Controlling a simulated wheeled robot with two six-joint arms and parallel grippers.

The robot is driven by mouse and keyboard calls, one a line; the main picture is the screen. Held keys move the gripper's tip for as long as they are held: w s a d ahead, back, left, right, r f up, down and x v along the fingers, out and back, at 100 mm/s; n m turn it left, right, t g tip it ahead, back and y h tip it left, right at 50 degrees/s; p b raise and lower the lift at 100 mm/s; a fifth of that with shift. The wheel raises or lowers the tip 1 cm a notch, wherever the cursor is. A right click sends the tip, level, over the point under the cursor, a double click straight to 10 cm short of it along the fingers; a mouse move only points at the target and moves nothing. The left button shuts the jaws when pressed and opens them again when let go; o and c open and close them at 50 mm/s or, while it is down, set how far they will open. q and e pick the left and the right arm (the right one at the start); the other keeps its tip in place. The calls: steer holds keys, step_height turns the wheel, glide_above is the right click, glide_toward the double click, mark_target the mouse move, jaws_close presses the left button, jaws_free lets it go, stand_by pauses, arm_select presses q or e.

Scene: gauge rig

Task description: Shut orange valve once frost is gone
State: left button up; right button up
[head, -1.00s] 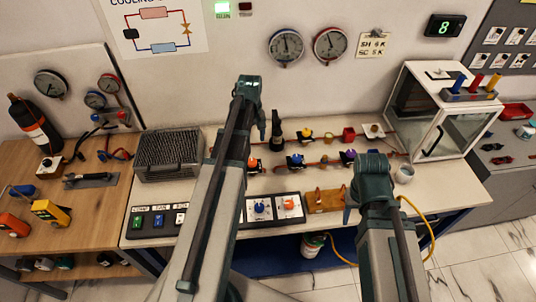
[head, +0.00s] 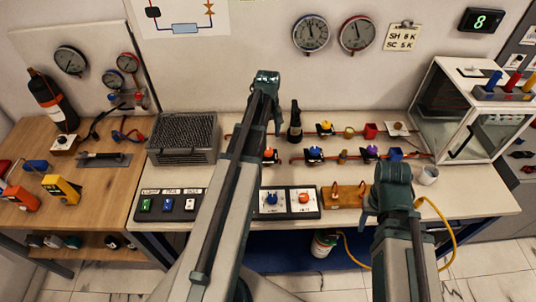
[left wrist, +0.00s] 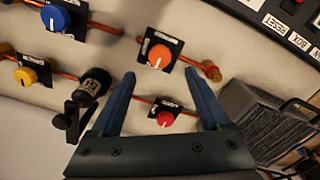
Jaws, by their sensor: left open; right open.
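The orange valve (head: 270,155) is an orange knob on the copper pipe line of the bench, right beside my left arm in the head view. In the left wrist view the orange valve (left wrist: 158,56) has a white pointer mark and a dark label plate. My left gripper (left wrist: 165,85) is open and empty; the knob shows beyond and between its fingertips, apart from them. A red knob (left wrist: 165,118) shows between the fingers, nearer the palm. My right gripper (head: 370,205) is partly seen low at the bench front, open. I cannot make out frost on the pipes.
Blue (head: 314,153) and purple (head: 372,151) knobs share the orange valve's line. A black upright bottle-like part (head: 295,125) stands close behind it. A switch panel (head: 288,214) lies in front, with another orange knob (head: 303,198). A digital display (head: 481,20) reads 8.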

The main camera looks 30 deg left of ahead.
mark_target(268, 150)
arm_select(q)
step_height(268, 150, down, 8)
steer(key=b, duration=0.6)
steer(key=shift+b, duration=0.4)
steer(key=shift+r, duration=0.1)
steer(key=shift+c, duration=0.3)
jaws_close()
